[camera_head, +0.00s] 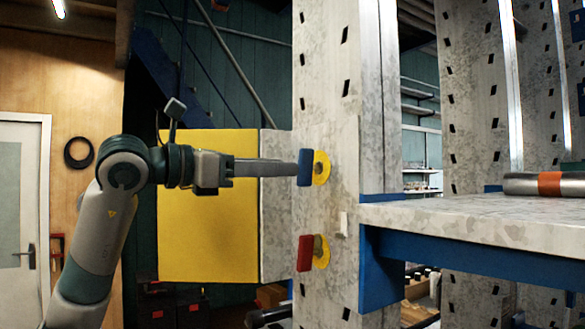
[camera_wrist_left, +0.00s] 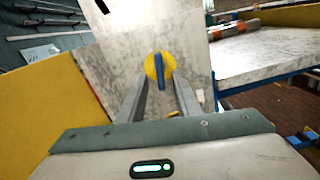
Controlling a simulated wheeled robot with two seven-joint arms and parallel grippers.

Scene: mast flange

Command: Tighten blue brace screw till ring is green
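The blue brace screw (camera_head: 305,167) has a flat upright bar handle in front of a yellow ring (camera_head: 322,167) on the pale upright post. In the left wrist view the blue handle (camera_wrist_left: 160,72) stands about vertical before its yellow ring (camera_wrist_left: 151,68). My left gripper (camera_head: 292,168) points at the handle from the left, its tips at or very near it. In the left wrist view my left gripper (camera_wrist_left: 160,82) is open, one finger each side of the handle, with gaps visible. Contact cannot be told. My right gripper is not in view.
A red handle (camera_head: 305,253) with a yellow ring (camera_head: 322,252) sits lower on the same post (camera_head: 340,100). A pale shelf (camera_head: 480,220) on a blue beam extends right, bearing a metal cylinder with an orange band (camera_head: 550,184). A yellow panel (camera_head: 205,230) stands behind my left arm.

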